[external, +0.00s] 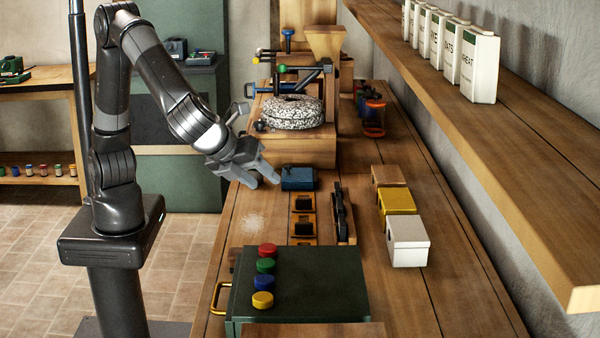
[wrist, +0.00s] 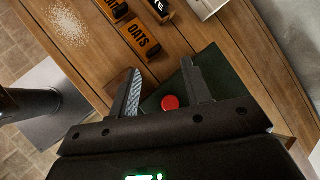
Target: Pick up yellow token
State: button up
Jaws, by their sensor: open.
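The yellow token (external: 262,300) is a small round disc on top of the dark green box (external: 320,285), at the front end of a row. Blue (external: 262,282), green (external: 265,265) and red (external: 267,250) tokens lie behind it in the external view. My gripper (external: 264,181) is open and empty, above the bench, well behind the tokens. In the wrist view my gripper (wrist: 159,69) has its fingers spread, with the red token (wrist: 170,102) between them in the picture. The yellow token does not show there.
Labelled orange blocks (external: 303,225) and a blue box (external: 298,178) stand on the bench behind the green box. A brass handle (external: 216,298) sticks out on its left. Yellow (external: 398,201) and white boxes (external: 407,242) stand at right, below a shelf (external: 520,150).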

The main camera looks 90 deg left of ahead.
jog(key=s+d+f+m+t, duration=0.2)
jog(key=d+m, duration=0.1)
jog(key=d, duration=0.4)
jog(key=s+d+f+m+t, duration=0.1)
jog(key=d+f+m, duration=0.2)
jog(key=d, duration=0.5)
jog(key=m+t+h, duration=0.2)
jog(key=m+t, duration=0.1)
jog(key=m, duration=0.2)
send_near(261, 296)
jog(key=shift+x, duration=4.25)
jog(key=shift+d, duration=0.1)
jog(key=shift+c, duration=0.3)
jog(key=c, duration=0.7)
jog(key=shift+o, duration=0.2)
